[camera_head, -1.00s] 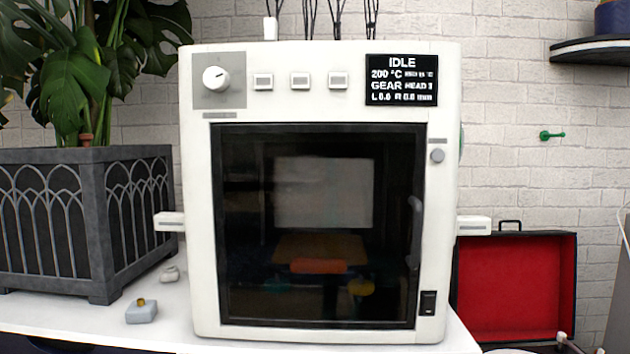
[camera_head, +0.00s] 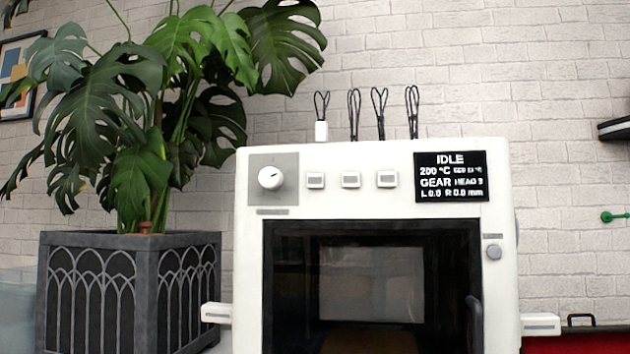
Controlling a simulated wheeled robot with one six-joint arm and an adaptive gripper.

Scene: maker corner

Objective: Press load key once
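The white 3D printer (camera_head: 375,208) stands on the table in the middle right of the head view. Its top panel has a round knob (camera_head: 271,177) on a grey plate, then a row of small white keys: a left key (camera_head: 315,180), a middle key (camera_head: 351,179) and a right key (camera_head: 387,179). I cannot read which of them is the load key. The black display (camera_head: 450,177) reads IDLE, 200 °C, GEAR, HEAD and L 0.0 R 0.0 mm. A dark glass door (camera_head: 370,285) fills the front. My gripper is not in view.
A large leafy plant in a grey planter (camera_head: 130,290) stands close on the left. White side tabs (camera_head: 216,313) stick out from the printer. A round grey button (camera_head: 494,252) sits right of the door. Black cable loops (camera_head: 380,112) rise behind the top. A red case (camera_head: 580,342) shows at lower right.

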